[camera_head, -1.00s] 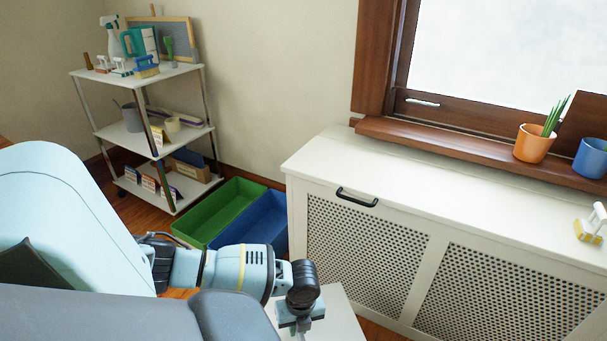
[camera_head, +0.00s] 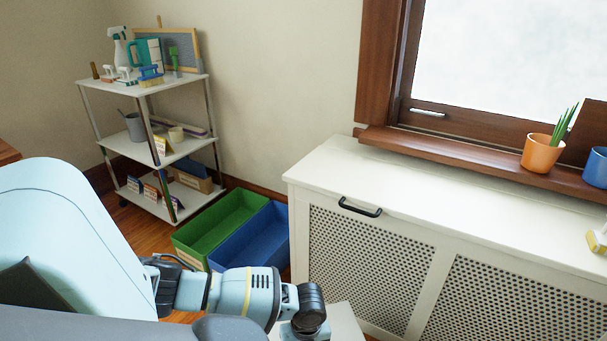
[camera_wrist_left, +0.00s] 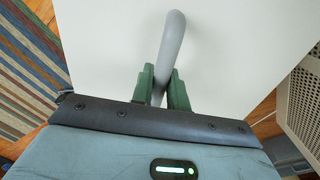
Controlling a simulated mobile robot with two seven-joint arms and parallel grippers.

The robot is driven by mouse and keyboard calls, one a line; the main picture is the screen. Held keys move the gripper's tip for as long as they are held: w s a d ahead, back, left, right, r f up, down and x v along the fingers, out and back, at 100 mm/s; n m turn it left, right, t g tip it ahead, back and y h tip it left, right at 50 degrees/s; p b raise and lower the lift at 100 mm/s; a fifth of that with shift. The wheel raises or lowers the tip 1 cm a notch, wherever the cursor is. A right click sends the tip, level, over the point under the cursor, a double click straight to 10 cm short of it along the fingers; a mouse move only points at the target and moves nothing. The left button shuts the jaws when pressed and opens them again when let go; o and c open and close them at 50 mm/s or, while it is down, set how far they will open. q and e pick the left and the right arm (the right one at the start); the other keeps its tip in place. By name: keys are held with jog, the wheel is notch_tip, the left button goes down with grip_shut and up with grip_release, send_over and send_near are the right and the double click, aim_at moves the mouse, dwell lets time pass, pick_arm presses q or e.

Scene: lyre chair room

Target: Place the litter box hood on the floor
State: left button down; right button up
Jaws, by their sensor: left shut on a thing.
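The litter box hood shows as a broad white panel (camera_wrist_left: 110,50) filling most of the left wrist view. A grey bar handle (camera_wrist_left: 172,45) stands on it. My left gripper (camera_wrist_left: 163,90) has its green fingers shut on this handle, one on each side. In the head view a small part of the white hood (camera_head: 345,322) shows at the bottom edge, beside and below my left wrist. The hood's lower edges are hidden, so its height above the floor cannot be told. My right gripper is not in view.
A white cabinet (camera_head: 330,170) with perforated panels stands close on the right. Green (camera_head: 215,222) and blue (camera_head: 256,240) bins stand beside it, before a loaded shelf cart (camera_head: 150,143). Wooden floor and a striped rug (camera_wrist_left: 28,70) show in the left wrist view.

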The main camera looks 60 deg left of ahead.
pick_arm(q)
jog(key=c, duration=1.5)
grip_release()
jog(key=shift+o, duration=0.7)
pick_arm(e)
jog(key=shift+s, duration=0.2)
pick_arm(q)
jog(key=shift+r, duration=0.1)
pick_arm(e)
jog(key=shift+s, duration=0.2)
